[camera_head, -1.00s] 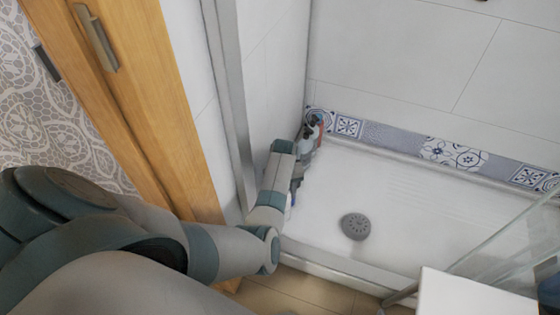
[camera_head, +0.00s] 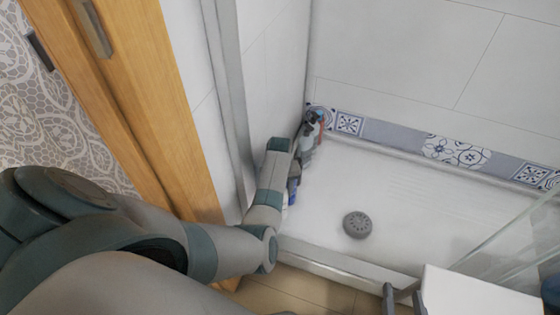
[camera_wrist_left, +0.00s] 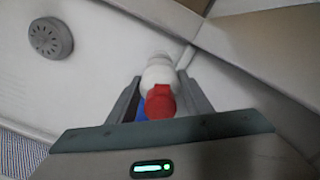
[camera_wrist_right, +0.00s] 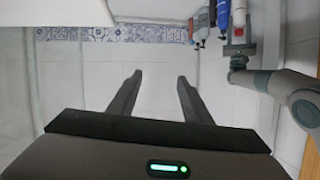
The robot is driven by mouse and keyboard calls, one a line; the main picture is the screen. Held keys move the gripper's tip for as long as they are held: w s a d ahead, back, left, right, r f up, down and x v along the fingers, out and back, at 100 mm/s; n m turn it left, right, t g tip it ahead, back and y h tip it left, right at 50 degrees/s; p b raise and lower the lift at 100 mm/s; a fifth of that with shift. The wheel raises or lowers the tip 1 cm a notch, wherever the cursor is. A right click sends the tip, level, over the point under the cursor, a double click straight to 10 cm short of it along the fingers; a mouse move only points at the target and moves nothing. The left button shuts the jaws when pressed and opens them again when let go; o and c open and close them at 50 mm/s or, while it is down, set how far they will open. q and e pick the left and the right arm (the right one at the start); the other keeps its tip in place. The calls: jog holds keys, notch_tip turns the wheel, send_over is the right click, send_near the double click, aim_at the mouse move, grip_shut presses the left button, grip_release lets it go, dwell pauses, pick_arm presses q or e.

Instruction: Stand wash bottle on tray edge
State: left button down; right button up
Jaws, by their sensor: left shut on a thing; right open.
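A white wash bottle (camera_wrist_left: 158,73) with a red cap and some blue on it sits between the fingers of my left gripper (camera_wrist_left: 160,80) in the left wrist view. The left gripper is shut on it. In the head view the left gripper (camera_head: 295,175) is low at the left side of the white shower tray (camera_head: 400,205), with a blue and white bit of the bottle (camera_head: 292,196) showing below it. Whether the bottle touches the tray is hidden. My right gripper (camera_head: 404,298) is open and empty near the tray's front edge; its spread fingers show in the right wrist view (camera_wrist_right: 158,78).
Several other bottles (camera_head: 312,125) stand in the tray's back left corner, just beyond the left gripper. A grey drain (camera_head: 357,225) lies in the open tray floor. A glass panel (camera_head: 505,235) and a white surface (camera_head: 470,295) are at the right.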

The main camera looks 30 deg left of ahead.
pick_arm(q)
jog(key=shift+f+b, duration=1.65)
jog(key=shift+b, duration=0.4)
pick_arm(e)
notch_tip(320, 180, up, 14)
jog(key=s+a+t+y, duration=0.2)
jog(key=t+y, duration=0.1)
jog(key=t, duration=0.6)
jog(key=shift+r, duration=0.25)
pick_arm(q)
jog(key=shift+f, duration=0.25)
pick_arm(e)
jog(key=shift+s+a, duration=0.1)
pick_arm(q)
jog(key=c, duration=0.9)
grip_release()
jog(key=shift+r, duration=0.15)
